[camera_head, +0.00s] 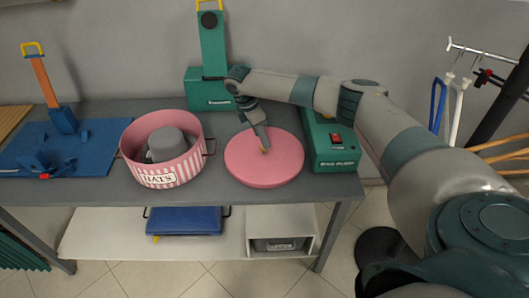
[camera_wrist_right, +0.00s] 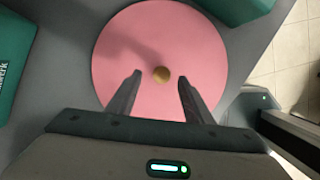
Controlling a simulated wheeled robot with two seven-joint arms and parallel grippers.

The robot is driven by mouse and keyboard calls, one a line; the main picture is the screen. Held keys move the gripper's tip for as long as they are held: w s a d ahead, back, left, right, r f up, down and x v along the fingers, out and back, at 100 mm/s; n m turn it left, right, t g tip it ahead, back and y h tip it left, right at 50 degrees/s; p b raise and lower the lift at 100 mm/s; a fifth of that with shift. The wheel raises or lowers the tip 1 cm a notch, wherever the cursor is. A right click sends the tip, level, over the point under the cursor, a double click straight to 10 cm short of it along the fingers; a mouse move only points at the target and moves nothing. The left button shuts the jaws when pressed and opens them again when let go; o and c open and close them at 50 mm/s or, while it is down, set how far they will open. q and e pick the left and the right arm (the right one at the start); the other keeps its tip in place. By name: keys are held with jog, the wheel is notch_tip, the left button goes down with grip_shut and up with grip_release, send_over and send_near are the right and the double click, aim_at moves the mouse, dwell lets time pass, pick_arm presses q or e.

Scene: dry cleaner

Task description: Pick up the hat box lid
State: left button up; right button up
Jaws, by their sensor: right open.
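The hat box lid (camera_head: 272,172) is a flat pink disc lying on the grey table, right of the hat box. My right gripper (camera_head: 264,146) is above the lid, close to the knob. My left gripper is not in view.
A green device (camera_head: 331,146) with a red switch stands close right of the lid. A taller green machine (camera_head: 211,88) stands behind. A blue board with blue parts (camera_head: 57,143) lies at the left. The lower shelf holds a blue folded item (camera_head: 184,220).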

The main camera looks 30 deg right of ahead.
aim_at(265, 151)
jog(key=shift+a+p+x, duration=0.1)
jog(key=shift+p+x, duration=0.2)
jog(key=shift+x, duration=0.7)
jog(key=shift+a+p+x, duration=0.15)
jog(key=shift+p+x, duration=0.1)
jog(key=shift+x, duration=0.7)
jog(key=shift+s+f, duration=0.1)
jog(key=shift+s, duration=0.05)
grip_shut()
